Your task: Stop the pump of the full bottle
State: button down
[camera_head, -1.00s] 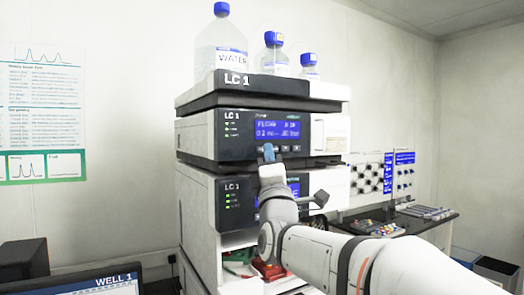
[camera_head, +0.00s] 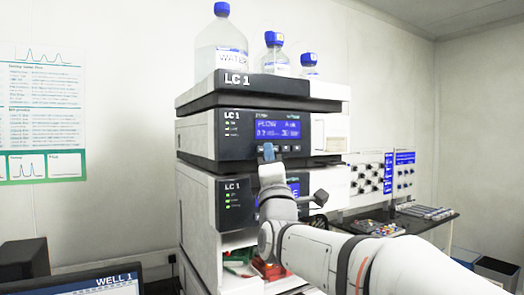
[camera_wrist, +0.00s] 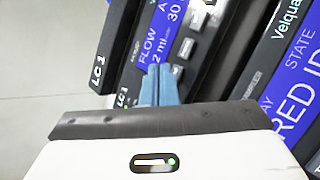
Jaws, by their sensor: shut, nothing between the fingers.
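A large clear bottle labelled WATER (camera_head: 222,45), with a blue cap, stands on top of the LC 1 stack; its liquid level is hard to make out. Two smaller blue-capped bottles (camera_head: 274,52) (camera_head: 310,66) stand to its right. Below the top tray, the upper LC 1 pump module (camera_head: 235,150) has a lit blue display (camera_head: 279,130) reading FLOW, with a button row under it. My gripper (camera_head: 268,152) is shut and empty, its blue fingertips at that row. In the wrist view, the fingertips (camera_wrist: 160,85) are beside the buttons (camera_wrist: 182,60); I cannot tell whether they touch.
A second LC 1 module (camera_head: 232,203) with a blue display sits below, partly hidden by my arm. An open bay with red and green items (camera_head: 270,268) is under it. A bench (camera_head: 420,226) with small parts stands right; a monitor (camera_head: 90,285) is front left.

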jog(key=shift+w+f, duration=0.1)
jog(key=shift+w, duration=0.1)
jog(key=shift+w+a, duration=0.15)
jog(key=shift+w+a+b, duration=0.25)
jog(key=shift+w+b, duration=0.05)
jog(key=shift+w, duration=0.05)
dwell(0.6)
jog(key=shift+s, duration=0.1)
jog(key=shift+s+d+b, duration=0.45)
jog(key=shift+s+b, duration=0.15)
jog(key=shift+b, duration=0.15)
jog(key=s+d+b, duration=0.1)
jog(key=s, duration=0.1)
jog(key=s+d+b, duration=0.1)
jog(key=s+b, duration=0.1)
jog(key=shift+d, duration=0.4)
